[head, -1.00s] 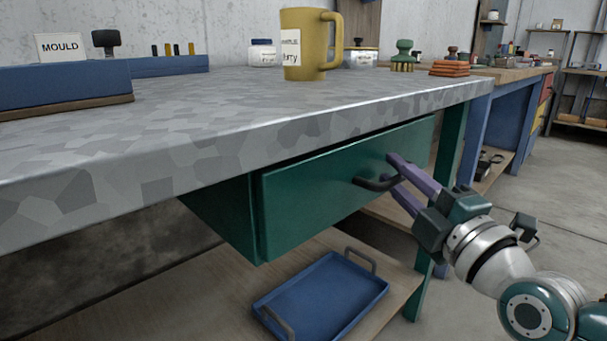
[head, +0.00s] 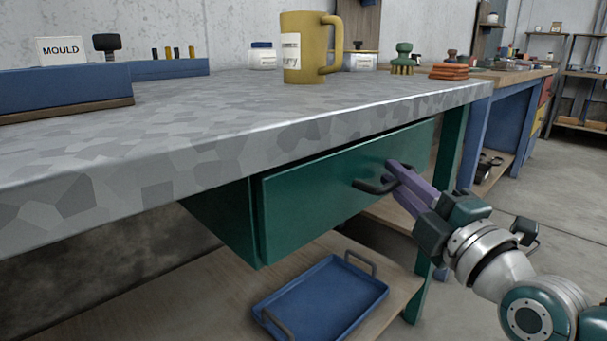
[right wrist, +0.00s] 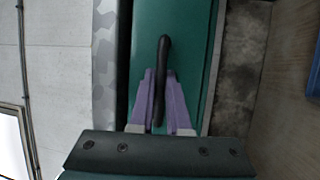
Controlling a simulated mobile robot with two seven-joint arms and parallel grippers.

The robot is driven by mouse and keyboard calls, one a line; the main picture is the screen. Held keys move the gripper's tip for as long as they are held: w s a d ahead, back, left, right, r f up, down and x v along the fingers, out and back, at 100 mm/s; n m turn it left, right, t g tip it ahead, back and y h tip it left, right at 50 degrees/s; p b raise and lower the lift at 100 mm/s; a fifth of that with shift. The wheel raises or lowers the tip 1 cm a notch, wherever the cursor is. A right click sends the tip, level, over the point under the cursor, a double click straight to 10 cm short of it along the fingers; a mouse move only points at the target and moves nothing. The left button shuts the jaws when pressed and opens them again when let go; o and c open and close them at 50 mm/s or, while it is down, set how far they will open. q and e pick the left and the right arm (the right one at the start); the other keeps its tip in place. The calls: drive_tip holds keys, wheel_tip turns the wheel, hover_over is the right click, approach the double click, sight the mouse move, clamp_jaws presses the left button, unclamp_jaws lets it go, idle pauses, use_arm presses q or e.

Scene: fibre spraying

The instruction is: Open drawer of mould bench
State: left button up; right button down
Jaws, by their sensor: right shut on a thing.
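The mould bench has a grey patterned top (head: 230,125) and a green drawer (head: 310,195) under it. The drawer front looks slightly proud of the bench, with its left side wall showing. A dark bar handle (head: 372,187) is on the drawer front. My right gripper (head: 392,178) has its purple fingers at the handle and is shut on it. In the right wrist view the handle (right wrist: 163,75) runs between the two fingers (right wrist: 161,100). The inside of the drawer is hidden under the bench top. My left gripper is not in view.
A yellow mug (head: 303,50), a MOULD sign (head: 62,50) and orange pieces (head: 449,71) stand on the bench top. A blue tray (head: 325,300) lies on the lower shelf (head: 190,300). The floor at right (head: 560,200) is open.

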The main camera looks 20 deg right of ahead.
idle(0.8)
drive_tip(key=s+d+p, duration=0.3)
drive_tip(key=s+d, duration=0.2)
drive_tip(key=s, duration=0.7)
drive_tip(key=s+d+p, duration=0.4)
drive_tip(key=s+d, duration=0.1)
drive_tip(key=s, duration=0.7)
drive_tip(key=c, duration=1.2)
unclamp_jaws()
drive_tip(key=shift+o, duration=0.2)
drive_tip(key=shift+s, duration=0.1)
